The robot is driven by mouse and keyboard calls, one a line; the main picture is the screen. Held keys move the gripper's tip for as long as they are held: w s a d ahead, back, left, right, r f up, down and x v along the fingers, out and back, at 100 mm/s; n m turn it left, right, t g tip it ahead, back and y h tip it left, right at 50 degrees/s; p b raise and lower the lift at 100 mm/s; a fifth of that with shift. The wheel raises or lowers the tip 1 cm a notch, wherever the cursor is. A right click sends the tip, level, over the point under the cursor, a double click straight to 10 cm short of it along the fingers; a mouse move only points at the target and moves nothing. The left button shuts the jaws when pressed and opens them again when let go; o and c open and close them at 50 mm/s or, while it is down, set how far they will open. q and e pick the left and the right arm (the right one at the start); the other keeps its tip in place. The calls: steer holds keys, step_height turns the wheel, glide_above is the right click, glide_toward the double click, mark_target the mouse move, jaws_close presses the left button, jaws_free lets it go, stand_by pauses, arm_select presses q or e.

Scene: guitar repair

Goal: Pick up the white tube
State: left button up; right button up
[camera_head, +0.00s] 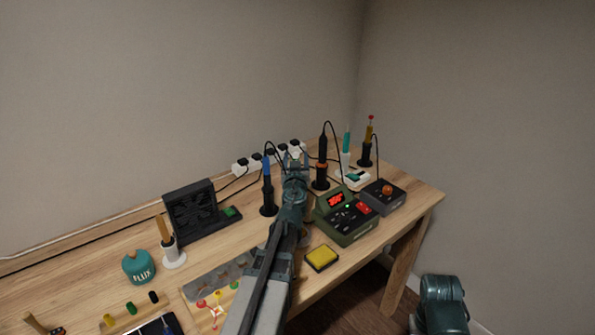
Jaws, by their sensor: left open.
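My left gripper (296,160) reaches over the back of the workbench, its fingers open, with nothing seen between them. A slim white tube with a teal upper part (345,158) stands upright at the back right, to the right of the gripper and apart from it. A second white upright piece (173,254), a holder with a wooden handle in it, stands at the left. My right gripper does not show; only a part of my right arm is at the lower right.
A black-and-orange soldering iron (322,163) stands between the gripper and the slim tube. A blue iron (267,185), a power strip (240,167), a green station (347,224) and a black fan unit (191,211) crowd the bench. Cables cross the back. A yellow sponge (322,258) lies in front.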

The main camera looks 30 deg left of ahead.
arm_select(q)
steer(key=shift+w+a, duration=0.15)
steer(key=shift+w, duration=0.25)
steer(key=shift+s, duration=0.1)
jaws_close()
steer(key=shift+r, duration=0.1)
step_height(320, 180, up, 10)
steer(key=p, duration=1)
